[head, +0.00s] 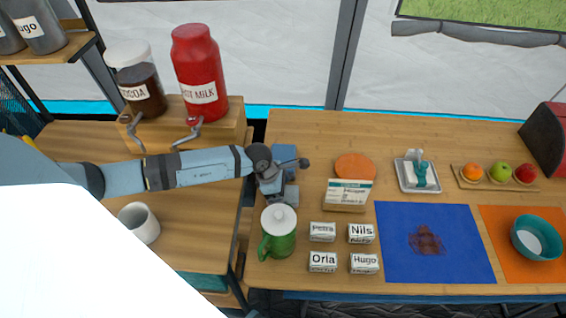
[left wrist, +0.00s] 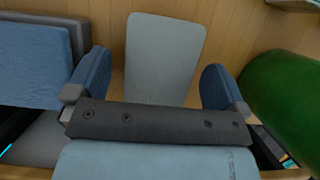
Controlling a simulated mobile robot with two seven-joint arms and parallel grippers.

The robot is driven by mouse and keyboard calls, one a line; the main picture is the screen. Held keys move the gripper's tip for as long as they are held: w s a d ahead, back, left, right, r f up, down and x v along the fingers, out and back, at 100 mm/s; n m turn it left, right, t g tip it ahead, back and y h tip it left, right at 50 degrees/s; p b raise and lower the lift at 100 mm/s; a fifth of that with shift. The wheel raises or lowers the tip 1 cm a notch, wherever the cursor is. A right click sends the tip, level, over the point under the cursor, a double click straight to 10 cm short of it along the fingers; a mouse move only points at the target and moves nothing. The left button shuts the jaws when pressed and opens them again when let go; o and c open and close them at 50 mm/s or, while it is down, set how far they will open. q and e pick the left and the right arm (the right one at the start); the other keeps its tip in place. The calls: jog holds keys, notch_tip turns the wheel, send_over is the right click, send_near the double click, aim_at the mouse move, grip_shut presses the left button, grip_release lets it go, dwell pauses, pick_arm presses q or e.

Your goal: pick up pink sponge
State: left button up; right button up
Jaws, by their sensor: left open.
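No pink sponge shows in either view. My left gripper (head: 272,187) is over the left part of the table, just behind the green jug (head: 279,232). In the left wrist view my left gripper (left wrist: 155,85) is open, with its two blue fingers apart. A flat grey-blue slab (left wrist: 165,50) with rounded corners shows between and beyond the fingers; I cannot tell whether they touch it. A blue-grey block (left wrist: 30,62) lies left of the fingers. In the head view a blue block (head: 284,153) shows behind the gripper. My right gripper is not in view.
The green jug (left wrist: 285,95) stands close right of the fingers in the wrist view. An orange disc (head: 355,167), a box (head: 346,197) and several name blocks (head: 361,233) lie to the right. A blue mat (head: 465,220) and an orange mat (head: 500,268) lie farther right.

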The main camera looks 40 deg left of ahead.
pick_arm(q)
jog(key=shift+f, duration=0.25)
dwell(0.3)
jog(key=c, duration=1)
